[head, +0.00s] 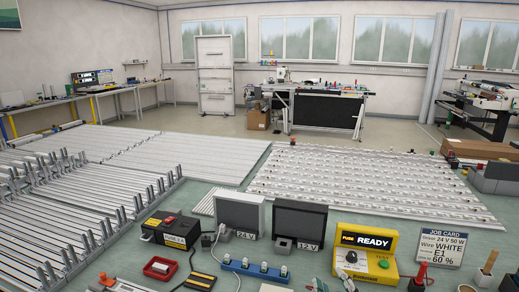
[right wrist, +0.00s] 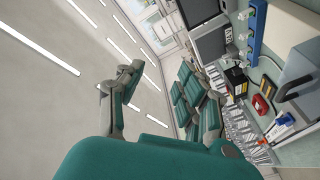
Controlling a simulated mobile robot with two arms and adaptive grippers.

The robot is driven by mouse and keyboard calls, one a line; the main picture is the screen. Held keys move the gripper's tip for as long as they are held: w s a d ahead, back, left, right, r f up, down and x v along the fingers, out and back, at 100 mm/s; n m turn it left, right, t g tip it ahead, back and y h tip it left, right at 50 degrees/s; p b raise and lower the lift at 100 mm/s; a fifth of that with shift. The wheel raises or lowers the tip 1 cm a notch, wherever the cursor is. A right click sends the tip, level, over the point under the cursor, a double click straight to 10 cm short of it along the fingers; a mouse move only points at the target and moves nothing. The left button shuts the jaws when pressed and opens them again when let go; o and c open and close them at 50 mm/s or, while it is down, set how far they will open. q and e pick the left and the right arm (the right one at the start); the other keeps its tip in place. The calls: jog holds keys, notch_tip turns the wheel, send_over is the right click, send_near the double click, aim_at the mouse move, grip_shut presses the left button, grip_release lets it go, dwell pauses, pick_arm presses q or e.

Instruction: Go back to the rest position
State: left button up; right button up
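My right gripper (right wrist: 158,78) shows in the right wrist view, with grey and green fingers spread apart. No object shows between them. Past the fingers are a ceiling with light strips, a window and, at the right, the cluttered bench seen tilted. Neither gripper can be made out in the head view. My left gripper is not identifiable in either view.
The bench (head: 215,180) holds LED strip panels (head: 350,180), a 24 V unit (head: 239,212), a 12 V unit (head: 300,220), a yellow fuse tester (head: 366,252), a job card (head: 443,238), a red tray (head: 160,268) and a blue strip (head: 255,272). Its near edge is crowded.

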jog(key=s+d+f+m+g+h, duration=0.1)
jog(key=s+f+g, duration=0.1)
jog(key=s+f, duration=0.1)
jog(key=s+d+f+m+g, duration=0.2)
jog(key=s+f+g, duration=0.1)
jog(key=f, duration=0.3)
jog(key=s+d+f+m+g+h, duration=0.1)
jog(key=s+d+f+m+g, duration=0.1)
jog(key=s+f, duration=0.2)
jog(key=shift+d+f+g+h, duration=0.2)
jog(key=shift+f+g+h, duration=0.15)
jog(key=shift+f, duration=0.4)
jog(key=s+f+m+g+y, duration=0.1)
jog(key=s+f+g, duration=0.3)
jog(key=s, duration=0.4)
jog(key=s+f+m+g, duration=0.2)
jog(key=s+f+g, duration=0.15)
jog(key=s, duration=0.35)
notch_tip(320, 180, down, 27)
jog(key=s+g, duration=0.1)
jog(key=s, duration=0.1)
jog(key=s+d+f+g, duration=0.1)
jog(key=s+d+f, duration=0.2)
jog(key=s+f, duration=1.2)
jog(key=shift+s+f+n, duration=0.15)
jog(key=shift+s+n, duration=0.25)
jog(key=shift+s, duration=0.1)
